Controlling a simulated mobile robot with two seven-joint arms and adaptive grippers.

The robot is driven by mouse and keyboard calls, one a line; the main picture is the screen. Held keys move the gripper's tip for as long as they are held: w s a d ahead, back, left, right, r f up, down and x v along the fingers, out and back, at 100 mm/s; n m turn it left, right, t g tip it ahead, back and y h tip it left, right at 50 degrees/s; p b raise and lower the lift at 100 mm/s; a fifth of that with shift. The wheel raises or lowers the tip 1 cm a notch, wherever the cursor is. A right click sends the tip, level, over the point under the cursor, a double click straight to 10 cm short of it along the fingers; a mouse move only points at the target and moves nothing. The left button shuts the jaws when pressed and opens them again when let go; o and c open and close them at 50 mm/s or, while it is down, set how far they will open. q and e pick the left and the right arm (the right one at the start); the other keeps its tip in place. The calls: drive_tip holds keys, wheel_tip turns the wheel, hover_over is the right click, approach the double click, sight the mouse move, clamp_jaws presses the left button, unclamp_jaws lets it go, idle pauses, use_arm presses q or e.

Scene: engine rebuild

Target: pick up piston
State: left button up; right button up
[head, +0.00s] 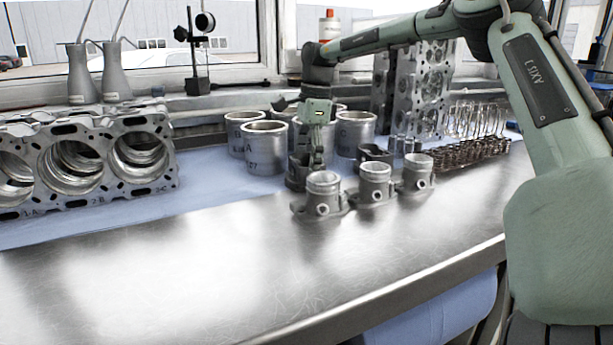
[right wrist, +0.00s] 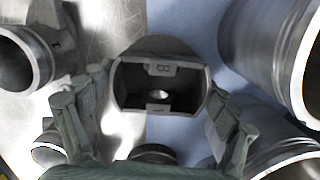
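The piston (right wrist: 160,85) stands hollow side up below my right wrist camera, with a letter B on its inner wall. In the head view this dark grey piston (head: 297,174) is partly hidden by my right gripper (head: 317,158) and a grey collar in front. In the right wrist view, the fingers of my right gripper are apart, one on each side of the piston. A gap shows beside each finger, and I cannot tell how far the tips reach down around it. A second dark piston (head: 375,153) stands further right. My left gripper is in neither view.
Several shiny cylinder liners (head: 263,148) stand close behind the piston. Three flanged grey collars (head: 323,192) stand in front. An engine block (head: 85,165) is at left, with a cylinder head (head: 425,85) behind at right. The steel bench (head: 200,270) is clear in front.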

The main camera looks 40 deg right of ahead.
drive_tip(key=c, duration=1)
drive_tip(key=shift+r, duration=0.2)
